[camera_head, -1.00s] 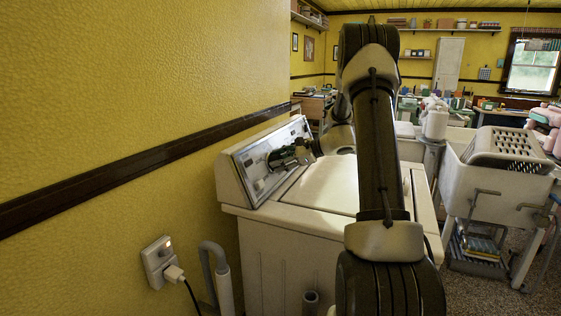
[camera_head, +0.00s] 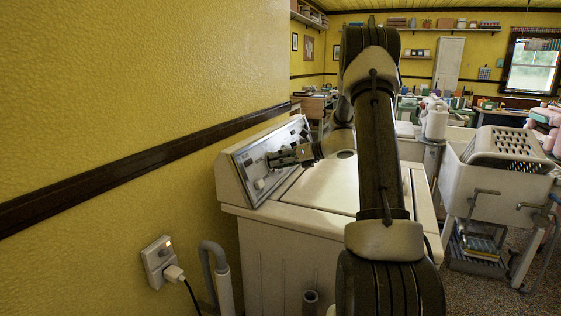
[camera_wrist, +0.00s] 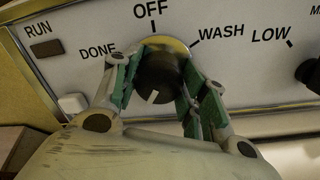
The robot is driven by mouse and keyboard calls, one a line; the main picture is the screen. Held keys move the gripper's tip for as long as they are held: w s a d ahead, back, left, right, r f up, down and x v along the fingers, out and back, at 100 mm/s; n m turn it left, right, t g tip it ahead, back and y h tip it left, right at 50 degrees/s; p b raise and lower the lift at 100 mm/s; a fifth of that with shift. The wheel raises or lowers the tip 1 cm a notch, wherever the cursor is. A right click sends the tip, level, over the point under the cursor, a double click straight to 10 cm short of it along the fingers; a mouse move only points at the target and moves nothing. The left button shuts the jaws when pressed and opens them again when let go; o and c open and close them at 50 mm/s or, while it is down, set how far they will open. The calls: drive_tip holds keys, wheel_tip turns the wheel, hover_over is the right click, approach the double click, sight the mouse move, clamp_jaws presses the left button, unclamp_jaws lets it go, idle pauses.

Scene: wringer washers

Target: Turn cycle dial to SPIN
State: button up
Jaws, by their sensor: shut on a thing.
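The washer (camera_head: 300,185) stands against the yellow wall, with its tilted control panel (camera_head: 243,170) at the back. The cycle dial (camera_wrist: 157,78) is a dark round knob on a gold ring, labelled OFF above, WASH at right and DONE at left. Its white mark points down and slightly left in the wrist view; any label below is hidden by my gripper. No SPIN label shows. My gripper (camera_wrist: 153,82) is shut on the dial, one green-padded finger on each side. In the head view my gripper (camera_head: 272,158) is at the panel and covers the dial.
Another dark knob (camera_wrist: 308,73) with a LOW label lies to the right. A white button (camera_wrist: 72,103) and a RUN indicator (camera_wrist: 46,49) are at left. A plugged-in outlet (camera_head: 160,262) is on the wall. A laundry sink (camera_head: 490,195) stands to the right of the washer.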

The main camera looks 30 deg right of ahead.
drive_tip(key=m, duration=0.4)
drive_tip(key=shift+w+a+m, duration=0.1)
drive_tip(key=shift+a+m, duration=0.1)
drive_tip(key=shift+m, duration=0.2)
idle(0.4)
drive_tip(key=o, duration=1)
drive_tip(key=shift+a, duration=0.1)
drive_tip(key=shift+o, duration=0.2)
drive_tip(key=shift+f, duration=0.1)
drive_tip(key=shift+d, duration=0.25)
drive_tip(key=v, duration=1.1)
drive_tip(key=shift+s, duration=0.4)
drive_tip(key=shift+d, duration=0.15)
